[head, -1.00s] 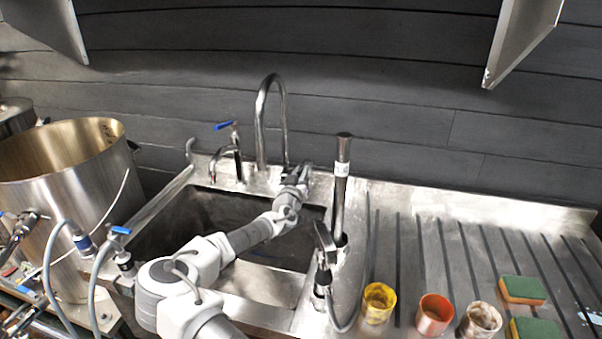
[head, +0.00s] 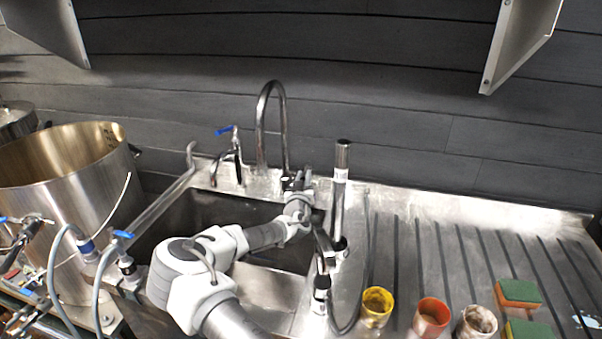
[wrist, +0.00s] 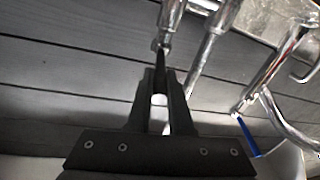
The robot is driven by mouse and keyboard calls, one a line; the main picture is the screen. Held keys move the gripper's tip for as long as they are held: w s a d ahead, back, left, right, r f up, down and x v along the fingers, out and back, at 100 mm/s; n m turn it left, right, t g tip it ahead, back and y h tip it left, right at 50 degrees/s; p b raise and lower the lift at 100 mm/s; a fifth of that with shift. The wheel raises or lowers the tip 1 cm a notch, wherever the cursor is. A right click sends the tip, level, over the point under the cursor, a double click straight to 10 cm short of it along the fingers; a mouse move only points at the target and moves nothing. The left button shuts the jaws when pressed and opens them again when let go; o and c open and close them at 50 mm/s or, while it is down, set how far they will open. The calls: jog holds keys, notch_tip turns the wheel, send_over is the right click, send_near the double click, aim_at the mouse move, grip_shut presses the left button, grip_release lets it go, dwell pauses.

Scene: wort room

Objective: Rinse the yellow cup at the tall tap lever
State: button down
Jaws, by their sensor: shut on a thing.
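The yellow cup (head: 377,307) stands upright on the drainboard, right of the sink and well away from my gripper. Its inside looks brownish. The tall tap (head: 262,120) has a chrome gooseneck spout behind the sink; I see no water from it. My gripper (head: 300,182) is at the back rim, just right of this tap's base. In the wrist view my gripper (wrist: 161,62) has its dark fingers closed at a chrome part (wrist: 171,22), which looks like the tall tap's lever. The fingers hide most of the contact.
A smaller tap with a blue lever (head: 226,130) stands left of the tall one. A steel post (head: 340,190) and a hose sprayer (head: 322,282) stand close right of my arm. A red cup (head: 431,317), a whitish cup (head: 477,322) and sponges (head: 518,291) are on the drainboard.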

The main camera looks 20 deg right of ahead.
jog(key=shift+s+d+n+t+y+p, duration=0.15)
jog(key=shift+d+n+t+y+p, duration=0.1)
jog(key=shift+d+n+y, duration=0.25)
jog(key=shift+s+d+n+t+y+p, duration=0.15)
jog(key=shift+d+n+y+p, duration=0.15)
jog(key=shift+y, duration=0.4)
jog(key=c, duration=0.8)
grip_release()
jog(key=shift+a, duration=0.1)
